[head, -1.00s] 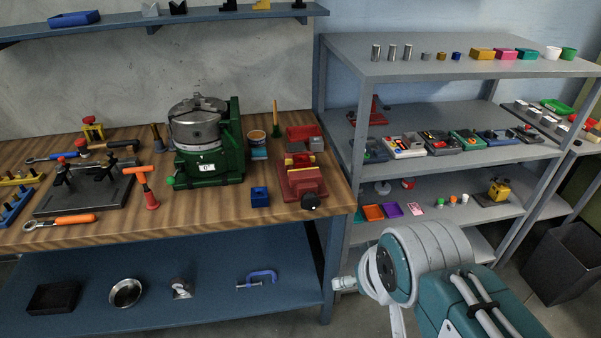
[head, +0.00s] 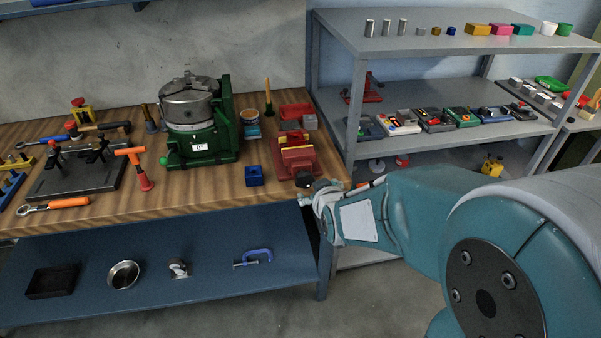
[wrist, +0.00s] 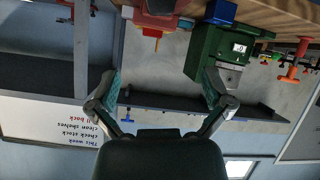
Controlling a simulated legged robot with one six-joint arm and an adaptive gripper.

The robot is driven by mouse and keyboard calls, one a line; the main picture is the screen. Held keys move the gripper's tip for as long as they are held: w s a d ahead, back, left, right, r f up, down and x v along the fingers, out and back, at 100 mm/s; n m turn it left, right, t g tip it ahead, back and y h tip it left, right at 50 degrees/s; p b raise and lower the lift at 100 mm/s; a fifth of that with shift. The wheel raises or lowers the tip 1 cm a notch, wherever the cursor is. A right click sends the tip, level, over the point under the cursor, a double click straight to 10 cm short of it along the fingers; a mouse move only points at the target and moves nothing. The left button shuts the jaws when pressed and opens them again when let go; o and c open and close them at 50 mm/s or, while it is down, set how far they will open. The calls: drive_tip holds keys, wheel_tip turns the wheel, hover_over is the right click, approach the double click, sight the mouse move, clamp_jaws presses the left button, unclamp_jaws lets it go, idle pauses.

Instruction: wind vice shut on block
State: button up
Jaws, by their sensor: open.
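The red vice (head: 296,161) stands at the right end of the wooden bench, with its dark handle knob (head: 305,180) at the front. The red vice (wrist: 155,20) shows beyond the fingertips there.
A blue box (head: 254,176) sits left of the vice. A green machine with a chuck (head: 205,145) stands further left. A red tray (head: 295,110) and a grey block (head: 310,122) lie behind the vice. A grey shelf rack (head: 440,155) stands right of the bench.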

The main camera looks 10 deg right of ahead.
drive_tip(key=w+f+n+t, duration=0.1)
drive_tip(key=w+f+t, duration=0.1)
drive_tip(key=w+f, duration=0.25)
drive_tip(key=n+t, duration=0.1)
drive_tip(key=t, duration=0.3)
approach(305, 182)
drive_tip(key=w, duration=1.1)
drive_tip(key=shift+r, duration=0.15)
drive_tip(key=shift+c, duration=0.3)
drive_tip(key=c, duration=0.9)
